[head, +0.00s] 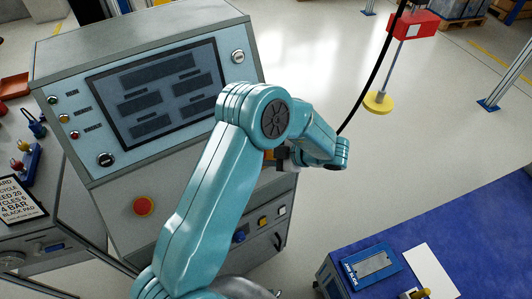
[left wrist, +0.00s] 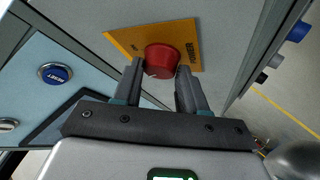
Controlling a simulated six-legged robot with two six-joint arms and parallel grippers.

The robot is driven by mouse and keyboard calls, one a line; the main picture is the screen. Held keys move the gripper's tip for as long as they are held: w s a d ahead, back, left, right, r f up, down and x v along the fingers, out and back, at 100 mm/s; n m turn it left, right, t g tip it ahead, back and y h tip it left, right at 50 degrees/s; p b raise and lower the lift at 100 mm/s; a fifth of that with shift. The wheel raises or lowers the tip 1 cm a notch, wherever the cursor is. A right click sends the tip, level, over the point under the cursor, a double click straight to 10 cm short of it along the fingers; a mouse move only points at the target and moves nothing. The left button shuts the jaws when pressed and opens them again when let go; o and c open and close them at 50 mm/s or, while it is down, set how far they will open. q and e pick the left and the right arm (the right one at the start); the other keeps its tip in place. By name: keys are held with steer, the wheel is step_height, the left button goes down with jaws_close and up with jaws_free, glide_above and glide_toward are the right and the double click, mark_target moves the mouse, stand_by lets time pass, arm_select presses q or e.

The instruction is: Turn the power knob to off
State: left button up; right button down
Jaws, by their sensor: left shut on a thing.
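The power knob (left wrist: 159,57) is red and round, on an orange plate (left wrist: 118,40) lettered POWER, in the left wrist view. My left gripper (left wrist: 160,70) has one finger on each side of the knob and is shut on it. The direction the knob points cannot be read. In the head view my left arm reaches up across the grey control cabinet (head: 190,178) and bends to its right side. It hides the knob, and the fingers are not clear there. My right gripper is not in view.
The cabinet front has a dark screen (head: 157,92), a red button (head: 144,206) and several small buttons and key switches. A blue-topped bench (head: 460,225) stands at the lower right with a blue device (head: 371,268). Open floor lies right of the cabinet, with a hanging cable.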

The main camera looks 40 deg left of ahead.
arm_select(q)
steer(key=shift+r+n, duration=0.1)
steer(key=shift+n, duration=0.4)
steer(key=o, duration=1)
steer(key=shift+o, duration=0.2)
steer(key=v, duration=1.6)
steer(key=shift+w+r+b, duration=0.15)
steer(key=shift+r+b, duration=0.1)
steer(key=shift+b, duration=0.2)
